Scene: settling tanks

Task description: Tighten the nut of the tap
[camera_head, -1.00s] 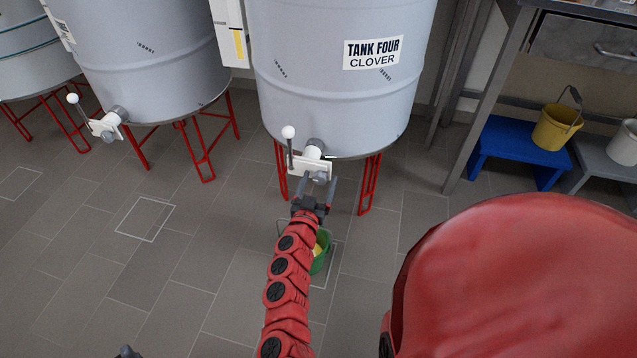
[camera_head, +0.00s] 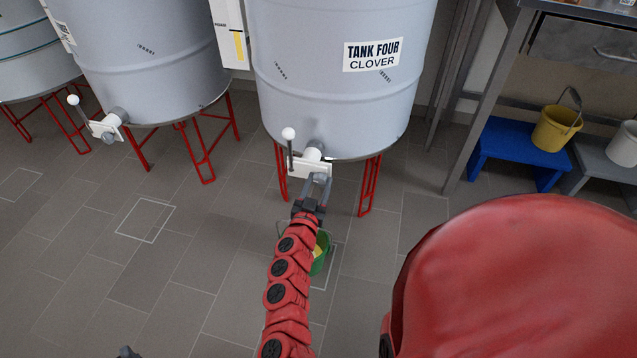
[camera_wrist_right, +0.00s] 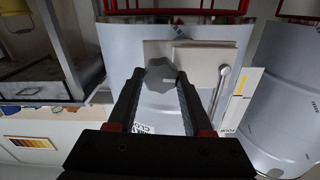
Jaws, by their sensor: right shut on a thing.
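The tap on tank four (camera_head: 330,85) has a white plate (camera_head: 298,169), a spout and an upright lever with a white ball knob (camera_head: 288,133). Its dark grey nut (camera_wrist_right: 160,76) shows in the right wrist view, at the front of the plate. My right gripper (camera_head: 320,178) is shut on the nut, with one finger (camera_wrist_right: 180,95) along each side. In the head view the fingers largely hide the nut. A small dark piece of my left gripper (camera_head: 128,351) shows at the bottom edge, too little to read its jaws.
A green bucket (camera_head: 321,254) stands on the floor below the tap, partly behind my right arm. Red legs (camera_head: 370,185) carry the tank. Another tank with a similar tap (camera_head: 108,127) stands left. A blue stool (camera_head: 515,150) with a yellow bucket (camera_head: 556,128) is at right.

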